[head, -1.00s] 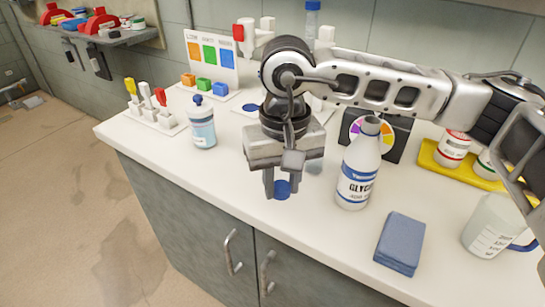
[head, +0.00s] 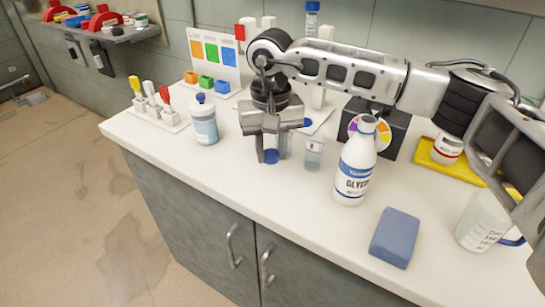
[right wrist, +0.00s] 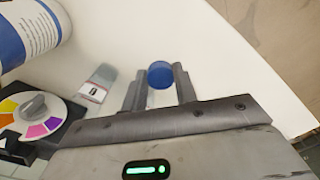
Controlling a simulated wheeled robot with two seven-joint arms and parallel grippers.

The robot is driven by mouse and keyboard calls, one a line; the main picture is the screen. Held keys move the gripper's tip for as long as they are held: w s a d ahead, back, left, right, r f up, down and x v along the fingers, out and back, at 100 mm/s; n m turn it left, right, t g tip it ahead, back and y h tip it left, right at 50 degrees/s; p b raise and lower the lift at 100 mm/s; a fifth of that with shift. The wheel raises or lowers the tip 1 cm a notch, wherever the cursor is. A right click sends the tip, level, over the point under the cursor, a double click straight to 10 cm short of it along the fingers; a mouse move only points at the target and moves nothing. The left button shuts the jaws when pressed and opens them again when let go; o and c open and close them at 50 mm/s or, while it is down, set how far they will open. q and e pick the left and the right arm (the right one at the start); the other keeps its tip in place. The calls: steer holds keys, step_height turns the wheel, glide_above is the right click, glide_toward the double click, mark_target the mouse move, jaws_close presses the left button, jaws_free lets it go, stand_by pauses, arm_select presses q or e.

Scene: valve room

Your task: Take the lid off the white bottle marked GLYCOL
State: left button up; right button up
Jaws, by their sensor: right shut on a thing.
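The white GLYCOL bottle (head: 354,172) stands upright on the counter, with a blue-banded label. Its narrow top shows a greyish end and no blue lid on it. Part of the bottle also shows at the upper left of the right wrist view (right wrist: 30,35). My right gripper (head: 270,158) points down, left of the bottle and apart from it. It is shut on a round blue lid (right wrist: 160,74), which sits between its fingertips and is held above the counter. My left gripper is not in view.
A small clear vial (head: 314,153) stands between my gripper and the bottle. A pale blue-capped bottle (head: 204,122) stands to the left. A blue sponge (head: 395,238) and a measuring jug (head: 478,228) are at the right. The front left of the counter is clear.

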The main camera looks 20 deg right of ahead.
mark_target(272, 150)
steer(key=f, duration=0.1)
steer(key=f+p, duration=0.1)
steer(key=w+f, duration=0.1)
steer(key=shift+d+f, duration=0.25)
steer(key=shift+d, duration=0.05)
steer(key=shift+f, duration=0.65)
steer(key=o, duration=1.1)
